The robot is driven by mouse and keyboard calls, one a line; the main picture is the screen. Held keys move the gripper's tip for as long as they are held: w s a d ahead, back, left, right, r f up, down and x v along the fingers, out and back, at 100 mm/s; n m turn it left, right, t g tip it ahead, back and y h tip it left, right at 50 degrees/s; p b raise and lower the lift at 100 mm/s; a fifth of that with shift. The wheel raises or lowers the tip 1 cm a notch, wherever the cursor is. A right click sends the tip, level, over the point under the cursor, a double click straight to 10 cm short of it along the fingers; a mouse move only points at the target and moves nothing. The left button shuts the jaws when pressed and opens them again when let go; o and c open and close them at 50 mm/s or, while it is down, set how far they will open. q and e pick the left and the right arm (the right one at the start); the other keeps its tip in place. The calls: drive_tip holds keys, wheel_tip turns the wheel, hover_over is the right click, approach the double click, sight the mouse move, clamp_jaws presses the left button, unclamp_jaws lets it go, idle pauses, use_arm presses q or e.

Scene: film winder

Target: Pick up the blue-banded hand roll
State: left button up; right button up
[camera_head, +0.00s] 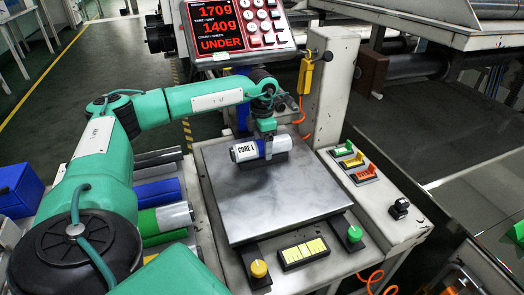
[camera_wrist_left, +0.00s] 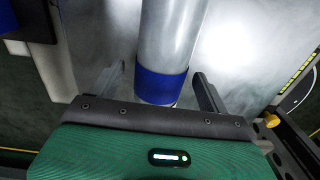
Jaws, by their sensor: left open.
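The blue-banded hand roll (camera_head: 247,152), silvery with blue bands and a "CORE 1" label, lies on the steel scale plate (camera_head: 275,205) near its back edge. My left gripper (camera_head: 267,143) points down over the roll. In the left wrist view the roll (camera_wrist_left: 166,35) runs between the two spread fingers of this gripper (camera_wrist_left: 158,82), its blue band near the palm. The fingers stand apart with a visible gap on each side of the roll. My right gripper is not in view.
A display (camera_head: 240,25) above the plate reads 170g, 140g and UNDER. Several larger rolls (camera_head: 164,218) lie left of the plate. Green, yellow and orange switches (camera_head: 357,162) sit on the right panel, with yellow (camera_head: 259,269) and green (camera_head: 354,234) knobs in front. The front plate is clear.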

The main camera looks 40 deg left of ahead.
use_arm(q)
drive_tip(key=shift+f, duration=0.1)
drive_tip(key=c, duration=1.3)
